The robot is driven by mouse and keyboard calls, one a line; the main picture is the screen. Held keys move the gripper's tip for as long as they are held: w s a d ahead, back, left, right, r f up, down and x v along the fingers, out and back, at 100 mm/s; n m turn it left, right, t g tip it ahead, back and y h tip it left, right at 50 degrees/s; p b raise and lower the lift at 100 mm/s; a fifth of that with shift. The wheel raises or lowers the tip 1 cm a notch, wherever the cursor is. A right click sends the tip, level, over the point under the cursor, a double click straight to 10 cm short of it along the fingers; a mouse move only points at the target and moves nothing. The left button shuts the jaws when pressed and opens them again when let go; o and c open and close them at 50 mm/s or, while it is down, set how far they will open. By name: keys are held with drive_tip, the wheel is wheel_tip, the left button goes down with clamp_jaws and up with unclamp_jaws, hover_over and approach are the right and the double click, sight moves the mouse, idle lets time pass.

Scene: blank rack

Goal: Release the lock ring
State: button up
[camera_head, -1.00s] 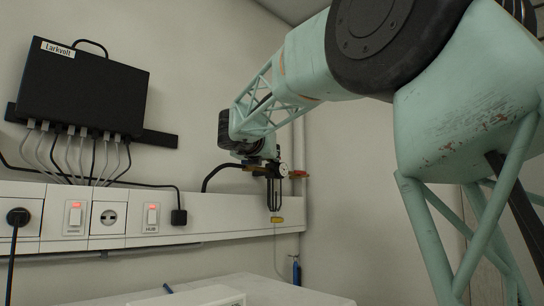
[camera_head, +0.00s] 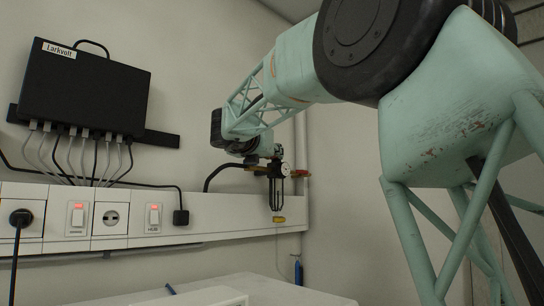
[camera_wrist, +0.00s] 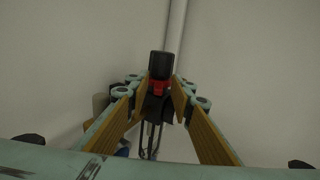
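In the wrist view, a black knob (camera_wrist: 160,64) with a red ring (camera_wrist: 160,87) under it stands between my gripper's two fingers; I take the red band to be the lock ring. My gripper (camera_wrist: 163,98) is open, its yellow-brown pads on either side of the unit. I cannot tell whether they touch it. In the head view, my gripper (camera_head: 262,165) is at the top of the wall-mounted unit, which has a small round gauge (camera_head: 285,169) and a dark caged bowl (camera_head: 277,192). The ring is too small to make out there.
A red handle (camera_head: 300,173) sticks out right of the unit. A black hose (camera_head: 210,178) curves in from the left. A black box (camera_head: 84,88) with several cables hangs above a white wall trunking (camera_head: 225,215) with switches and sockets. A pale worktop (camera_head: 270,288) lies below.

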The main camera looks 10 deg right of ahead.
drive_tip(key=shift+w+f, duration=0.15)
drive_tip(key=shift+f, duration=0.05)
drive_tip(key=shift+s+a, duration=0.15)
drive_tip(key=shift+s, duration=0.1)
drive_tip(key=v, duration=0.7)
idle(0.8)
